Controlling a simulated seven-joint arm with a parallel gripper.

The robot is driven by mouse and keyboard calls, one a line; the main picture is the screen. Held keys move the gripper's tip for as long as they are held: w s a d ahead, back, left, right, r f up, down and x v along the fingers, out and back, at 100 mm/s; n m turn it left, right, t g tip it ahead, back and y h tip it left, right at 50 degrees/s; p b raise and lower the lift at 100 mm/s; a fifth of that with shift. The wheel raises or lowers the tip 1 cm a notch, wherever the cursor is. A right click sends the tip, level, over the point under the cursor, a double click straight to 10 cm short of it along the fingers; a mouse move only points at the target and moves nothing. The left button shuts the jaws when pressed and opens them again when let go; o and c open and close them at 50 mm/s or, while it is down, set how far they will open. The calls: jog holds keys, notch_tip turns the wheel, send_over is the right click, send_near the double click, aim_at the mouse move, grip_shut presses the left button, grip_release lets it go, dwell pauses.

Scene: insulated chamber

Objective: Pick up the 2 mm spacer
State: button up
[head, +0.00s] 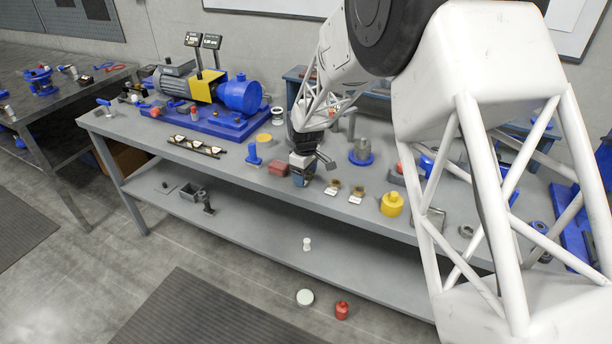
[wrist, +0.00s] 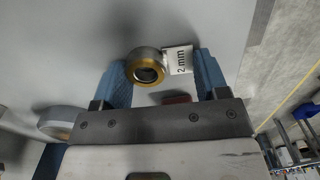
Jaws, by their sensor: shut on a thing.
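The 2 mm spacer (wrist: 147,66) is a short ring with a gold-coloured face and a dark hole. A white tag (wrist: 178,60) reading "2 mm" sits against its side in the wrist view. My gripper (wrist: 161,62) is shut on the spacer, with the ring by the left blue finger and the tag by the right one. In the head view my gripper (head: 300,178) points down at the front part of the grey bench and hides the spacer. I cannot tell whether the spacer is clear of the bench top.
Two small brass pieces with white labels (head: 330,190) stand right of my gripper on the bench (head: 240,168). A reddish block (head: 278,168) is close on its left. A yellow weight (head: 391,204) is farther right. The bench's front edge is near.

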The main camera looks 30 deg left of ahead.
jog(key=shift+r, duration=0.2)
jog(key=shift+r, duration=0.55)
notch_tip(320, 180, up, 2)
jog(key=shift+r, duration=0.1)
jog(key=s+d+r, duration=0.1)
jog(key=s+d, duration=0.9)
jog(key=s, duration=0.2)
jog(key=shift+s+r, duration=0.15)
jog(key=shift+s, duration=0.1)
